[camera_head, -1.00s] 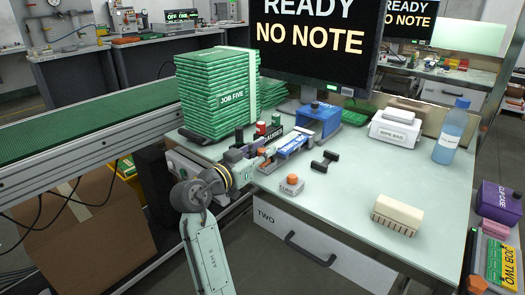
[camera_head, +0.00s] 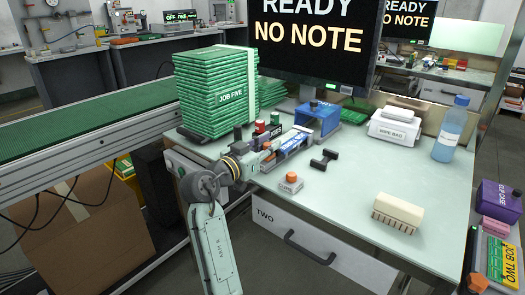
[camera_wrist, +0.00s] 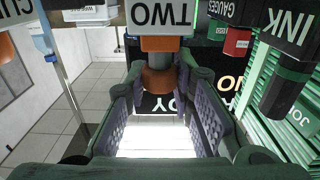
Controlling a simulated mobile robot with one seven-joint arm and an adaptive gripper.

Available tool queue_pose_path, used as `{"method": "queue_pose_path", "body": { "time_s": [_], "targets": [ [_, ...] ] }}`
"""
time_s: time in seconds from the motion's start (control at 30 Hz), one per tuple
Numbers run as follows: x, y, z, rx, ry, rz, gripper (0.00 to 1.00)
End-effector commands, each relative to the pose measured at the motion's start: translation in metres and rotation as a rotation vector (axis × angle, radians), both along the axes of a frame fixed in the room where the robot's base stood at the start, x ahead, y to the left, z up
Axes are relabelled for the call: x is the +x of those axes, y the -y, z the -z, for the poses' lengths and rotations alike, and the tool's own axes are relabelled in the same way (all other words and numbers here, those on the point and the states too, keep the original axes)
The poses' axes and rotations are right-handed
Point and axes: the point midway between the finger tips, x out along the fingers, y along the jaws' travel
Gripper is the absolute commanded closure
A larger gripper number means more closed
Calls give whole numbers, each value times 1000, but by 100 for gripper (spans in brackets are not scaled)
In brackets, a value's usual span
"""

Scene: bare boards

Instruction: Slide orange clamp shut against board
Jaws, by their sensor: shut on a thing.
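My gripper (camera_head: 262,150) is at the front left of the long fixture on the bench. In the wrist view my gripper (camera_wrist: 160,100) has its two padded fingers on either side of an orange clamp piece (camera_wrist: 159,80) and is shut on it. The orange piece sits below a grey block marked TWO (camera_wrist: 165,16) in that picture. In the head view my gripper hides most of the clamp. A strip with a blue face (camera_head: 293,143) lies along the fixture just beyond my gripper; I cannot tell whether the clamp touches a board.
A green JOB FIVE stack (camera_head: 215,90) stands behind left. A block with an orange button (camera_head: 290,182) and a dark dumbbell-shaped piece (camera_head: 324,159) lie right.

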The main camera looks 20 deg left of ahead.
Motion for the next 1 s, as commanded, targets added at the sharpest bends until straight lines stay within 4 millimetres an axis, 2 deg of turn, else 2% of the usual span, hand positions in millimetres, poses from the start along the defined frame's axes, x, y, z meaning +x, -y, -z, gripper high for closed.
{"method": "queue_pose_path", "body": {
  "time_s": [0.03, 0.23, 0.27, 0.57, 0.87, 1.0],
  "targets": [
    [6, 2, -1, -1, 3, -2, 100],
    [7, 2, -2, 0, 4, -4, 100],
    [7, 3, -2, 0, 4, -3, 78],
    [5, 2, -1, -1, 2, -3, 58],
    [4, 1, -1, -1, 2, -3, 57],
    [-5, -2, -1, -1, 3, -4, 57]
  ]
}}
